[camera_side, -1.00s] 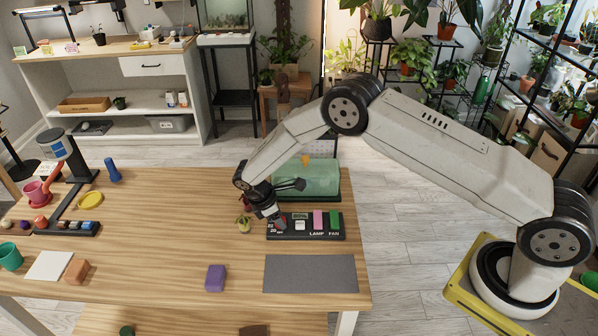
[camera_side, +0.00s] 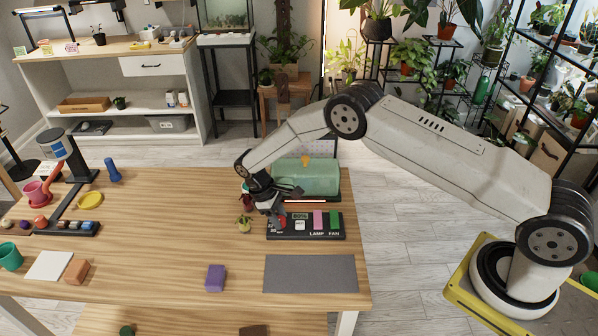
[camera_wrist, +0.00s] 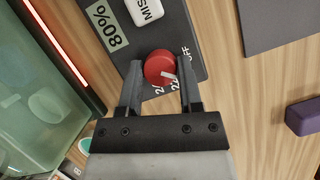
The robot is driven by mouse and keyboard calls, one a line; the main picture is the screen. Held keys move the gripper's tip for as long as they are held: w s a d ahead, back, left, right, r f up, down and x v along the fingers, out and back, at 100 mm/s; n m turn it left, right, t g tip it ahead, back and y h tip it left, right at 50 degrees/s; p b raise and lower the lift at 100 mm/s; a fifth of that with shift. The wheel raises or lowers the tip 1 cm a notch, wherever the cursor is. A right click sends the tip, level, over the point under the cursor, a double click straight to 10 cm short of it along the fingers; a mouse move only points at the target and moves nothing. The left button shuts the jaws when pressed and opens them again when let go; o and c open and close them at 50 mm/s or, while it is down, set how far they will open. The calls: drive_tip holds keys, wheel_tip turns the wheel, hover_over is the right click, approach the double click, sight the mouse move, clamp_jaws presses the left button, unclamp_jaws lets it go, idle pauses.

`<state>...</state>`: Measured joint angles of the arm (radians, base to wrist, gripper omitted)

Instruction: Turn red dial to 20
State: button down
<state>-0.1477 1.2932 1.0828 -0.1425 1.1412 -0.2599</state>
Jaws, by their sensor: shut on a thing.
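The red dial (camera_wrist: 161,66) sits on a black control panel (camera_side: 306,236); its red side also shows in the side view (camera_side: 282,224). My gripper (camera_wrist: 162,72) points down at the panel, its two fingers shut on opposite sides of the dial. The dial's white pointer aims to the lower right in the wrist view, between the OFF label and a partly hidden label starting with 2. Other numbers are blocked by the fingers.
A white MIST button (camera_wrist: 145,10), a pink LAMP switch (camera_side: 318,219) and a green FAN switch (camera_side: 334,218) share the panel. A green glass tank (camera_side: 307,177) stands behind, with a glowing strip (camera_wrist: 57,43) at its front.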

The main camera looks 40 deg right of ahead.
sight(269, 222)
idle(0.4)
drive_tip(key=shift+c, duration=1.3)
unclamp_jaws()
drive_tip(key=v, duration=0.7)
drive_tip(key=shift+w+r, duration=0.15)
drive_tip(key=shift+r, duration=0.2)
drive_tip(key=shift+a, duration=0.1)
